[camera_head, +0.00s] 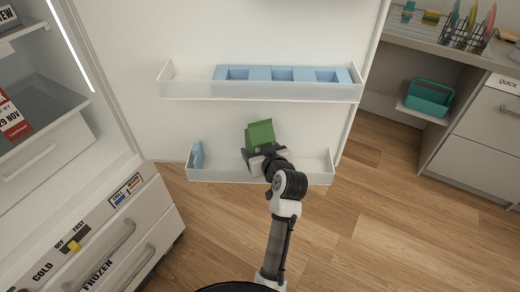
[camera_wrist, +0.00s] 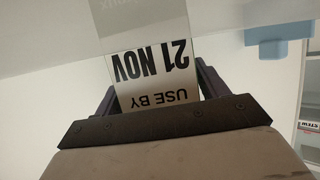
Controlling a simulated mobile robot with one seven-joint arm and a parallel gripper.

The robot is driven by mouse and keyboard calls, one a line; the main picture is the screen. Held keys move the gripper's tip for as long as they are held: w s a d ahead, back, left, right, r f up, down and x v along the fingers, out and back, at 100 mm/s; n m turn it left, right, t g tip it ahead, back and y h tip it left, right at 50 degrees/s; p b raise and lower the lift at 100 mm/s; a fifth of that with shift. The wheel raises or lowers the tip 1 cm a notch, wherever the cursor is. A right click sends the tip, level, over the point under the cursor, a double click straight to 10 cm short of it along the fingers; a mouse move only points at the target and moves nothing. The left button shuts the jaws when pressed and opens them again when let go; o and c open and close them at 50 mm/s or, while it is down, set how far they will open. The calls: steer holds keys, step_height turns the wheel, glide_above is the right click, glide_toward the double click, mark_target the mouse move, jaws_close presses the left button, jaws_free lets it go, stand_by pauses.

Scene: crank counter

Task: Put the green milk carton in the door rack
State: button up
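The green milk carton (camera_head: 260,134) is in my gripper (camera_head: 258,157), tilted, at the lower door rack (camera_head: 225,174). In the wrist view the carton's white label (camera_wrist: 152,75) reads USE BY 21 NOV upside down. The fingers (camera_wrist: 157,92) lie against both sides of it. The carton stands above the rack's front wall in the head view. My gripper and wrist hide its base, so I cannot tell whether it touches the rack floor.
A blue block (camera_head: 197,155) sits at the left end of the lower rack. The upper rack (camera_head: 190,90) holds a blue insert (camera_head: 283,73) with openings. The lower rack's right part looks empty. Fridge drawers (camera_head: 110,235) are at the left, and a counter (camera_head: 450,45) is at the right.

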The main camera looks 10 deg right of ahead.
steer(key=shift+r, duration=0.1)
steer(key=b+v, duration=0.1)
steer(key=v, duration=1.1)
steer(key=shift+b, duration=0.35)
